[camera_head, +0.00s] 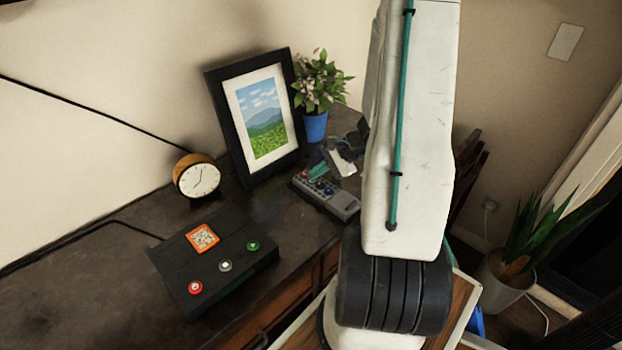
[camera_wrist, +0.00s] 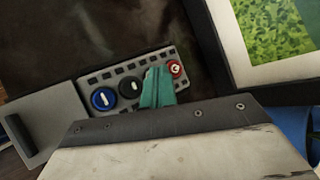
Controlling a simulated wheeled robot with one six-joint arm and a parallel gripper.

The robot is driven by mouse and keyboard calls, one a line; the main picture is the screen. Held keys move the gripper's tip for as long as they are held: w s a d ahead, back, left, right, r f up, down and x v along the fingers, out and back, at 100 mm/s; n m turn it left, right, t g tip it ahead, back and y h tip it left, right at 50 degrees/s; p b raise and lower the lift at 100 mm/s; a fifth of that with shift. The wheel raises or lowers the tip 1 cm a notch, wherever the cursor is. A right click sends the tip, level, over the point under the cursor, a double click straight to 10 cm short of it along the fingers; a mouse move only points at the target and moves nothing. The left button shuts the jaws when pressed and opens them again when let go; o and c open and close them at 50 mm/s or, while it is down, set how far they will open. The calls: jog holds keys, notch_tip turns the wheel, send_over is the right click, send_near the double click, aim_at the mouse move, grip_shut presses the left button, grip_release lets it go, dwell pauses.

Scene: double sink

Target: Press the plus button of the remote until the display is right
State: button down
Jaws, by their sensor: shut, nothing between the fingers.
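The remote (camera_head: 336,203) is a long grey device lying on the dark desk, in front of the picture frame. The wrist view shows its body (camera_wrist: 62,112), with a blue round button (camera_wrist: 103,99), a black round button (camera_wrist: 130,88) and a red round button (camera_wrist: 175,68). Dark small slots run along both its edges. My gripper (camera_head: 316,171) is shut and empty, with teal fingertips over the remote. In the wrist view the fingertips (camera_wrist: 157,74) lie between the black and red buttons and hide that part. Whether they touch is unclear. I cannot read any display or plus sign.
A black box (camera_head: 180,262) with red, white and green buttons and an orange-framed panel stands at the left. A round clock (camera_head: 197,178), a picture frame (camera_head: 238,135) and a blue-potted plant (camera_head: 315,127) stand behind. Bare desk lies at lower left.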

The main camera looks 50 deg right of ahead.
jog(key=shift+r, duration=0.9)
jog(key=shift+r, duration=2.5)
